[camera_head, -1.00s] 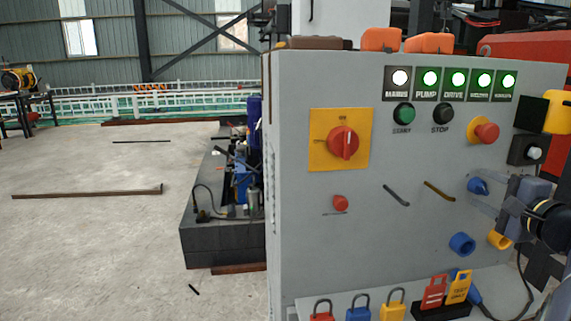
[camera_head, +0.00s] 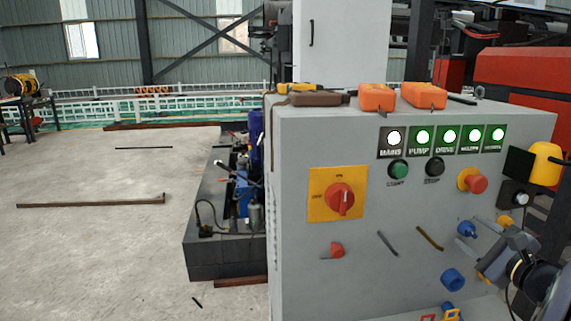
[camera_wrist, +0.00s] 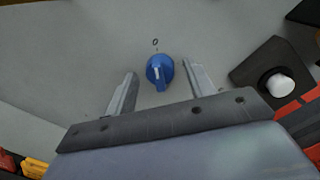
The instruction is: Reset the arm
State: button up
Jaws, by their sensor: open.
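My gripper (camera_head: 472,235) is at the lower right in the head view, in front of the grey control cabinet (camera_head: 292,230). In the wrist view, my gripper (camera_wrist: 158,90) has its two fingers wide apart with nothing held. A blue knob (camera_wrist: 160,72) with a white pointer mark shows between and beyond the fingers, beneath a "0" mark. The blue knob (camera_head: 467,229) also shows beside the fingers in the head view. I cannot tell whether the fingers touch it.
The panel carries a red switch on a yellow plate (camera_head: 338,195), a red stop button (camera_head: 477,184), a blue socket (camera_head: 453,279) and lit green lamps. Orange boxes (camera_head: 377,97) lie on top. A black box with a white button (camera_wrist: 277,84) is right of the fingers. Open floor (camera_head: 90,260) lies left.

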jog(key=m+p, duration=0.7)
jog(key=p, duration=0.4)
jog(key=shift+r+m, duration=0.1)
jog(key=shift+m, duration=0.3)
jog(key=shift+p, duration=0.4)
jog(key=shift+s+d+f, duration=0.15)
jog(key=shift+s+f, duration=0.05)
jog(key=shift+s, duration=0.5)
jog(key=shift+r, duration=0.1)
